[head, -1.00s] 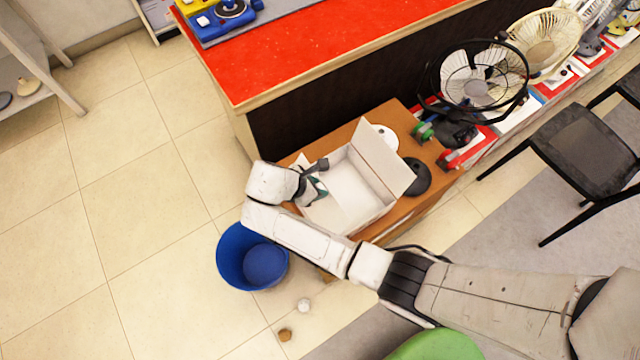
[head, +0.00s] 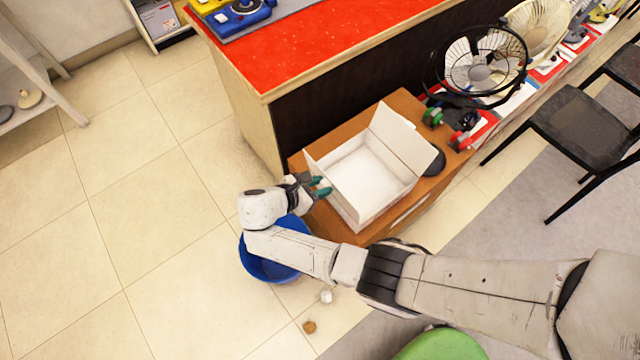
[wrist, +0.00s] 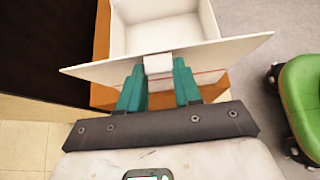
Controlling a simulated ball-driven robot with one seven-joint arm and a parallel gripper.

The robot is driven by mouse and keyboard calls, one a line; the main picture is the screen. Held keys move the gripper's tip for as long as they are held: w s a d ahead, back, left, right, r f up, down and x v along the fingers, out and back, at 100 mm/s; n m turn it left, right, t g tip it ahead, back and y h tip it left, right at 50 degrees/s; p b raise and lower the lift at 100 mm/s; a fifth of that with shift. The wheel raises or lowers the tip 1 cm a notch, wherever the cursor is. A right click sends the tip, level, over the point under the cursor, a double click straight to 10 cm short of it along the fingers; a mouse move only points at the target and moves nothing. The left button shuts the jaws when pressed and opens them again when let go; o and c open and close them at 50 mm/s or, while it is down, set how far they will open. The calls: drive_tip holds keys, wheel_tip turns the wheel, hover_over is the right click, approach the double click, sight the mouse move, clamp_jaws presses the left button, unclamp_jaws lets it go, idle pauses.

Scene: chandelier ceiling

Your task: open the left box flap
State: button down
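An open white box (head: 362,180) stands on a brown wooden table, and its inside looks empty. Its left flap (head: 328,187) stands up along the left side, leaning outward. In the wrist view, the left flap (wrist: 220,52) runs across the picture in front of the box. My gripper (head: 320,186) is on the outer side of this flap, very close to it. In the wrist view, the teal fingers of my gripper (wrist: 159,75) are apart, with a small white piece between their tips. I cannot tell whether they touch the flap. The right flap (head: 403,136) stands raised.
The brown table (head: 300,162) meets a red-topped counter (head: 290,50) behind it. A dark round object (head: 436,160) is right of the box. A blue bin (head: 262,268) stands on the floor below my gripper. Fans and a black chair (head: 580,130) are to the right. Floor at left is clear.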

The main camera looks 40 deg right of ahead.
drive_tip(key=shift+s+a+f, duration=0.15)
drive_tip(key=shift+a+f, duration=0.3)
drive_tip(key=shift+f, duration=0.1)
drive_tip(key=c, duration=1.2)
unclamp_jaws()
drive_tip(key=o, duration=0.4)
drive_tip(key=shift+d, duration=0.1)
drive_tip(key=shift+o, duration=0.2)
drive_tip(key=shift+r, duration=0.1)
drive_tip(key=v, duration=1)
drive_tip(key=shift+a+r, duration=0.2)
drive_tip(key=shift+a, duration=0.15)
